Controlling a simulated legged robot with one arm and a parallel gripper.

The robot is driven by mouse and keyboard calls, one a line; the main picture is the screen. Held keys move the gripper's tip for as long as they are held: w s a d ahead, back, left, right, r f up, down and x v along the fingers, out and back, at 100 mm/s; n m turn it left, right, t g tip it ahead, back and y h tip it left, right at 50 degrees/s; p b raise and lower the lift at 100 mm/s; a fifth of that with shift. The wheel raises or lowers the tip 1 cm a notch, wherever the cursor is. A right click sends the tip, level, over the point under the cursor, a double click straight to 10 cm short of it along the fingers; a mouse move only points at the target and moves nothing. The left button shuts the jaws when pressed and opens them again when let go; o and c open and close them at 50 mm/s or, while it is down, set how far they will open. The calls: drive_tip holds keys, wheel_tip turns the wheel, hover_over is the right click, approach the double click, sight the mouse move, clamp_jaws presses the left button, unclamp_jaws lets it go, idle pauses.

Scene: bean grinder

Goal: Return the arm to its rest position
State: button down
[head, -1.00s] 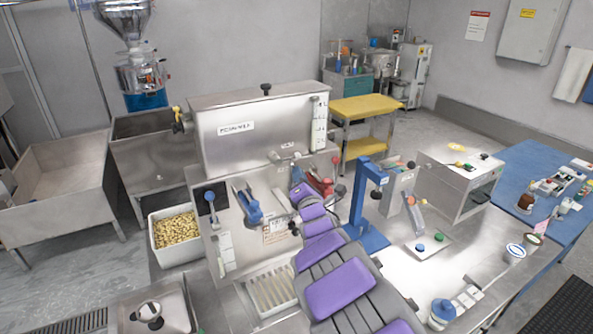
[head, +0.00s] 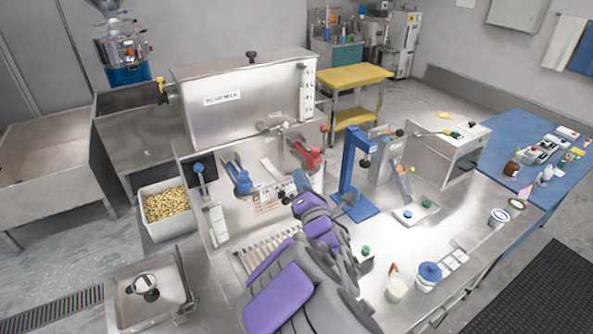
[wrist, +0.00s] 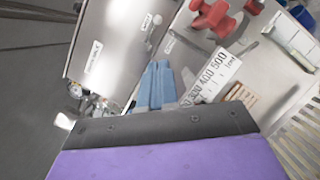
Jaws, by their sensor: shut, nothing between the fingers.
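My gripper (head: 306,203) is at the end of my purple and grey arm, above the steel counter and in front of the upright steel panel. It is shut and empty. In the wrist view its grey and purple body (wrist: 155,130) fills the bottom of the picture. A steel tank (head: 245,100) with a white label stands behind it. Red (head: 306,156) and blue (head: 237,178) handled fittings are on the panel. The blue upright stand (head: 349,170) is just right of the gripper. I cannot tell the exact gap between them.
A slatted tray (head: 240,262) lies left of my arm. A cup (head: 396,288) and a blue-lidded jar (head: 428,275) stand to its right. A bin of beans (head: 166,204) is at the left. The counter's right middle is mostly clear.

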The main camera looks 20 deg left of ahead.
drive_tip(key=w+d+f+m+h, duration=0.25)
drive_tip(key=d+m+h, duration=0.6)
drive_tip(key=d, duration=0.55)
drive_tip(key=s+d+f+m+g+h+b, duration=0.1)
drive_tip(key=s+d+f+m+g+h, duration=0.15)
drive_tip(key=d+m, duration=0.35)
drive_tip(key=s+d+f+m+g+h+b, duration=0.1)
drive_tip(key=s+d+m+g+h, duration=0.2)
drive_tip(key=d, duration=0.4)
drive_tip(key=s+d+m+g, duration=0.2)
drive_tip(key=s+m+g, duration=0.2)
drive_tip(key=s, duration=0.8)
drive_tip(key=s+d+f+m+g+y+b, duration=0.1)
drive_tip(key=s+d+m+g, duration=0.2)
drive_tip(key=s, duration=1)
drive_tip(key=s+d+f+m+g+y+b, duration=0.1)
drive_tip(key=s+m+g, duration=0.4)
drive_tip(key=s, duration=0.8)
drive_tip(key=d+m, duration=0.1)
drive_tip(key=m, duration=0.2)
drive_tip(key=shift+d+g, duration=0.15)
drive_tip(key=shift+g, duration=0.2)
drive_tip(key=shift+m, duration=0.25)
